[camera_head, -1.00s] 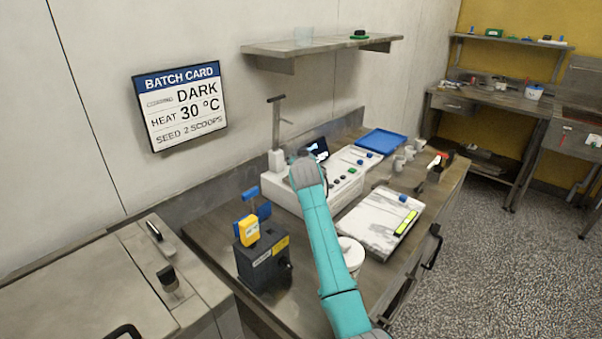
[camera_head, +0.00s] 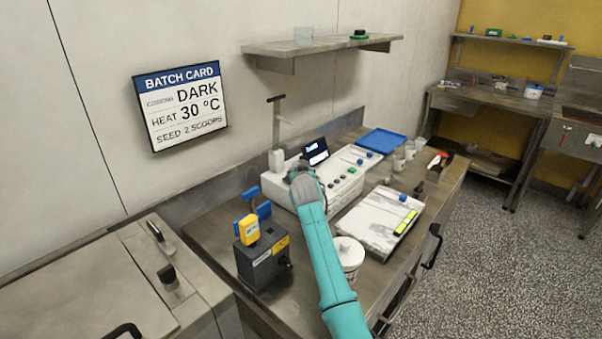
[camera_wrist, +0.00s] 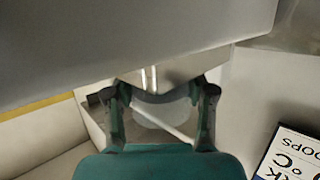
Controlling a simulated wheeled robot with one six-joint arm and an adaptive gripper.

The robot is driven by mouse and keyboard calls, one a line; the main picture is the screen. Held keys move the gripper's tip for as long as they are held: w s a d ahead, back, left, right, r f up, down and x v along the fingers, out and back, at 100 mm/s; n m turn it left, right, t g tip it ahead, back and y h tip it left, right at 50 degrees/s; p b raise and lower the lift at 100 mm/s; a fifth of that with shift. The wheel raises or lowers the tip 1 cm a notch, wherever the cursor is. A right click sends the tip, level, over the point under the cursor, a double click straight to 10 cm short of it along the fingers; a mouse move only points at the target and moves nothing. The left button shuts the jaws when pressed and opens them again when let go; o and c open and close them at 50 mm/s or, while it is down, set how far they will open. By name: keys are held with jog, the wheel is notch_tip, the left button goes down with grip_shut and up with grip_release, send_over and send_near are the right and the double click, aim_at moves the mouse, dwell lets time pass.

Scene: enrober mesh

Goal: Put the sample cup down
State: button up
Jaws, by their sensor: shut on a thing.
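My gripper (camera_head: 302,172) is at the end of the teal arm, in front of the white machine (camera_head: 352,189) in the head view. In the wrist view my gripper (camera_wrist: 160,97) has its two dark fingers on either side of a pale, rounded thing (camera_wrist: 158,112), which looks like the sample cup. Its lower part and what lies under it are unclear. The head view does not show the held cup apart from the gripper.
A dark box with a yellow device (camera_head: 249,230), a white tub (camera_head: 349,252), a marble slab (camera_head: 372,222), small white cups (camera_head: 398,163) and a blue tray (camera_head: 382,141) crowd the bench. A wall shelf (camera_head: 325,47) hangs above.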

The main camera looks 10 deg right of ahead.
jog(key=shift+s+f, duration=0.1)
jog(key=shift+f, duration=0.45)
jog(key=o, duration=1)
jog(key=shift+f, duration=0.1)
jog(key=o, duration=0.3)
jog(key=shift+f, duration=0.25)
jog(key=shift+r, duration=0.25)
jog(key=r+v, duration=0.1)
jog(key=v, duration=1.1)
jog(key=shift+r, duration=0.35)
